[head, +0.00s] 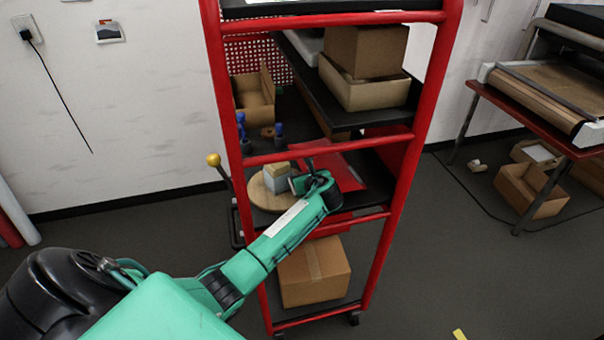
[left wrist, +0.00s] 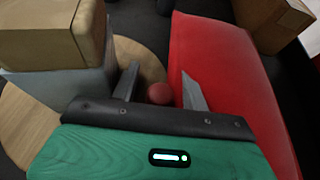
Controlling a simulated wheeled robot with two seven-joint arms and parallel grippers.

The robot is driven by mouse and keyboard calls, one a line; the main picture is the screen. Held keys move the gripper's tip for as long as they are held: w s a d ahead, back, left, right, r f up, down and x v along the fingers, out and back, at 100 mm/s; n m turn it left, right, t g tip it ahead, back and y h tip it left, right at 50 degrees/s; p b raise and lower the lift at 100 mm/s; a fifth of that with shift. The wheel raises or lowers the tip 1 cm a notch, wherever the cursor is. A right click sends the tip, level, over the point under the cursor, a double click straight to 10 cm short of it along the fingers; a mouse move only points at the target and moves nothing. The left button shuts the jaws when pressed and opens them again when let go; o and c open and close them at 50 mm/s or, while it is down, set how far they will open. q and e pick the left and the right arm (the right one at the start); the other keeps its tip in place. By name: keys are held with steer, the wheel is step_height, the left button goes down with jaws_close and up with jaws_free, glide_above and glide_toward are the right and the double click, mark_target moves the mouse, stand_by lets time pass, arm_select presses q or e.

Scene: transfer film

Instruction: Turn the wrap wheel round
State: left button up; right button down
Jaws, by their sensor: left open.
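The wrap wheel looks like a round pale wooden disc (head: 262,199) lying flat on the middle shelf of a red rack. It also shows in the left wrist view (left wrist: 25,125). A stack of a brown box on a grey box (head: 277,184) stands on it and hides part of it. A small red knob (left wrist: 159,93) shows at the disc's edge, between my left fingers in the picture. My left gripper (left wrist: 160,72) is open and reaches into the shelf beside the boxes; I cannot tell whether it touches the knob. My right gripper is in neither view.
The red rack's post (head: 402,180) and crossbars frame the shelf around my left arm. A red block or panel (head: 340,168) lies right of the disc. A lever with a yellow knob (head: 214,160) stands at the rack's left. A cardboard box (head: 314,272) sits below.

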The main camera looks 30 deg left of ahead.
arm_select(q)
steer(key=shift+c, duration=1.4)
jaws_close()
steer(key=shift+w+a+r+n+g+y+p, duration=0.15)
steer(key=shift+a+n+g+y+p, duration=0.1)
steer(key=shift+n+g, duration=0.15)
steer(key=shift+w+a+n+g+y+p, duration=0.1)
steer(key=shift+w+a+n+g+y, duration=0.15)
steer(key=shift+g, duration=0.25)
steer(key=shift+w+a+n+p, duration=0.2)
steer(key=shift+a+n+p, duration=0.25)
steer(key=shift+a, duration=0.15)
steer(key=shift+a+n+g+y, duration=0.4)
steer(key=shift+a+n+g, duration=0.1)
steer(key=shift+g, duration=0.4)
